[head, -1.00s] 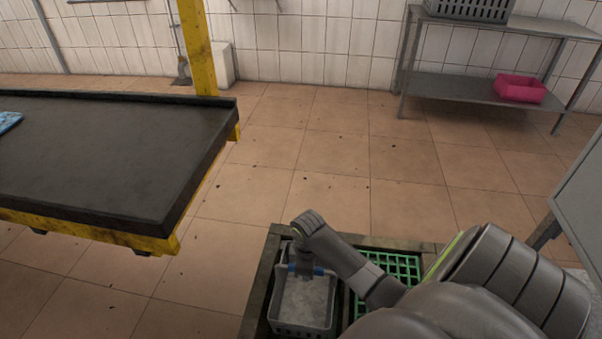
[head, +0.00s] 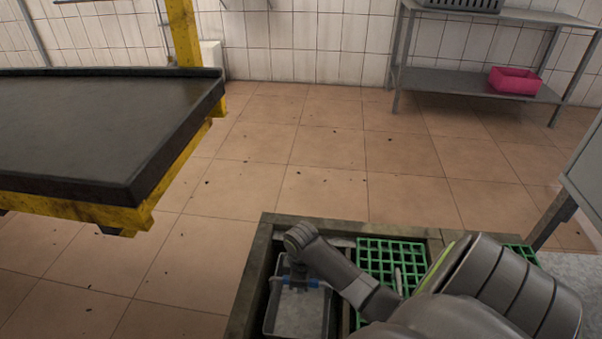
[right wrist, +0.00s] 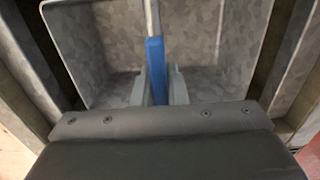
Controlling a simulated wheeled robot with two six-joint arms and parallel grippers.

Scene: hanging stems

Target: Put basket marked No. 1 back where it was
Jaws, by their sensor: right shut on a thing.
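A grey basket (head: 300,312) with a blue handle grip (head: 298,283) sits inside the left compartment of a dark wooden frame (head: 248,285), at the bottom of the head view. No number mark shows on it. My right gripper (head: 294,275) is over the far part of the basket, shut on the handle. In the right wrist view, both fingers (right wrist: 157,88) close on the blue grip (right wrist: 156,65), with the empty-looking mottled grey basket (right wrist: 205,45) around them. My left gripper is out of view.
A green grid crate (head: 375,255) stands in the compartment to the right. A black-topped table with a yellow frame (head: 110,130) is at left. A metal shelf (head: 450,88) with a pink bin (head: 514,80) stands at the back wall.

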